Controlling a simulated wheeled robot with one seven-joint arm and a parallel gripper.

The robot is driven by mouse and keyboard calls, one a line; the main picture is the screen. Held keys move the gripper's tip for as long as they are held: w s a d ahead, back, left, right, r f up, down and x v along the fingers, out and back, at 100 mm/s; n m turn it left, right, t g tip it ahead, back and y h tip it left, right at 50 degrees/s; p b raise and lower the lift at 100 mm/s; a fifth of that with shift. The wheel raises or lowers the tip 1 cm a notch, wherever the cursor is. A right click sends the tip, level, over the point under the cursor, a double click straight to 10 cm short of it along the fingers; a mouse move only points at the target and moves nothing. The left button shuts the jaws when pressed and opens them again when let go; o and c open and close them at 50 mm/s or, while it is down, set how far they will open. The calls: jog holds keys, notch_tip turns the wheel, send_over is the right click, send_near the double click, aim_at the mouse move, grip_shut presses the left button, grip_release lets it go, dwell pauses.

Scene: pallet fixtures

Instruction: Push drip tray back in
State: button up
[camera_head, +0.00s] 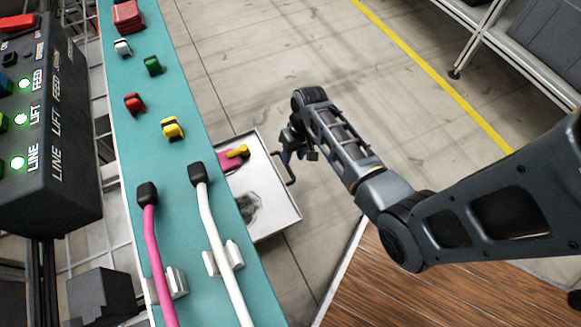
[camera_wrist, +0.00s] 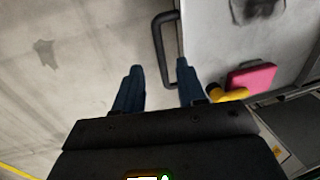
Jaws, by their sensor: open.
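The drip tray (camera_head: 282,205) is a light grey shallow tray that sticks out from under the right edge of the teal bench; its far part is hidden under the bench. It also shows in the wrist view (camera_wrist: 214,45). Its dark bar handle (camera_head: 284,168) is on the outer side and also shows in the wrist view (camera_wrist: 160,40). My gripper (camera_head: 290,150) is beside the handle, over the outer side of the tray. In the wrist view my gripper (camera_wrist: 157,75) is open, with the near end of the handle between or just past its fingertips; contact cannot be told.
A pink item with a yellow part (camera_head: 236,158) and a dark stain (camera_head: 248,207) are in the tray. The teal bench (camera_head: 180,90) carries colored clips and pink and white cables. A control box (camera_head: 45,130) stands left.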

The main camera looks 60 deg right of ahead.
jog(key=f, duration=0.2)
jog(key=f+b, duration=0.1)
jog(key=f, duration=0.1)
jog(key=a+f+b, duration=0.1)
jog(key=f, duration=0.1)
jog(key=shift+w, duration=0.25)
grip_shut()
dwell(0.4)
